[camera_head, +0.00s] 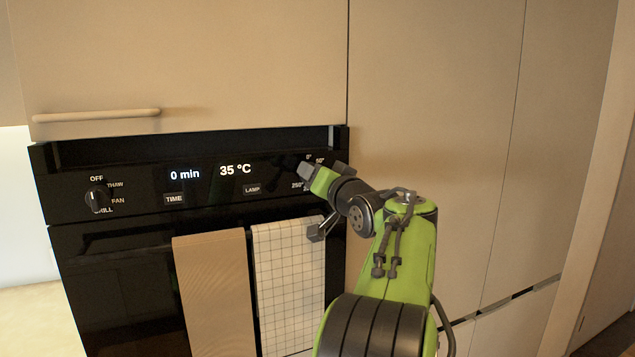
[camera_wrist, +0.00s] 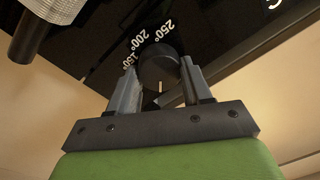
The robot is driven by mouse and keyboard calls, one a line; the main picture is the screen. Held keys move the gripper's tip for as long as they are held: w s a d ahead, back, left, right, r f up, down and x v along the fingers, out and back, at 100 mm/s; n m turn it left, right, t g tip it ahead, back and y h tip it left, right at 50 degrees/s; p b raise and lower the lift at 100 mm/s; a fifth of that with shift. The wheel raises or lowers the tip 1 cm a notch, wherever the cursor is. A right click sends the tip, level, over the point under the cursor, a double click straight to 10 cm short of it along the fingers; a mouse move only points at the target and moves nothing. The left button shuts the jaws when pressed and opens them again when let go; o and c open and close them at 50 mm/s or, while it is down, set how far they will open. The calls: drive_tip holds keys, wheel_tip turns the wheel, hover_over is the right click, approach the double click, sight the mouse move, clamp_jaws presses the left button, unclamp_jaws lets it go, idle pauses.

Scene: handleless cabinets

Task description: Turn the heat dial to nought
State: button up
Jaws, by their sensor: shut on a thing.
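The heat dial (camera_wrist: 158,66) is a round black knob on the oven's black control panel. In the wrist view it sits between the two grey fingers of my gripper (camera_wrist: 159,88), which is shut on it. White temperature marks, 150°, 200° and 250°, show around its far side, and a pale pointer line shows on its near side. In the head view my gripper (camera_head: 306,172) is at the right end of the panel and hides the dial; marks 0°, 50° and 250° show around it. The display (camera_head: 235,169) reads 35 °C, and 0 min beside it.
The left function dial (camera_head: 97,198) has OFF, THAW, FAN and GRILL marks. TIME (camera_head: 174,199) and LAMP (camera_head: 252,189) buttons lie between. A brown towel (camera_head: 214,290) and a checked towel (camera_head: 288,285) hang on the oven front below. Flat beige cabinet doors (camera_head: 430,90) stand at right.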

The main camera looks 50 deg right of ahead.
drive_tip(key=n+b, duration=0.1)
drive_tip(key=n, duration=0.3)
drive_tip(key=shift+n, duration=0.4)
drive_tip(key=shift+a+r+n+b, duration=0.1)
drive_tip(key=shift+n+b, duration=0.25)
drive_tip(key=shift+n, duration=1.55)
drive_tip(key=o, duration=1)
drive_tip(key=shift+w, duration=0.1)
drive_tip(key=shift+o, duration=0.2)
drive_tip(key=b+v, duration=0.1)
drive_tip(key=v, duration=1.4)
drive_tip(key=shift+s+r, duration=0.2)
drive_tip(key=shift+s, duration=0.2)
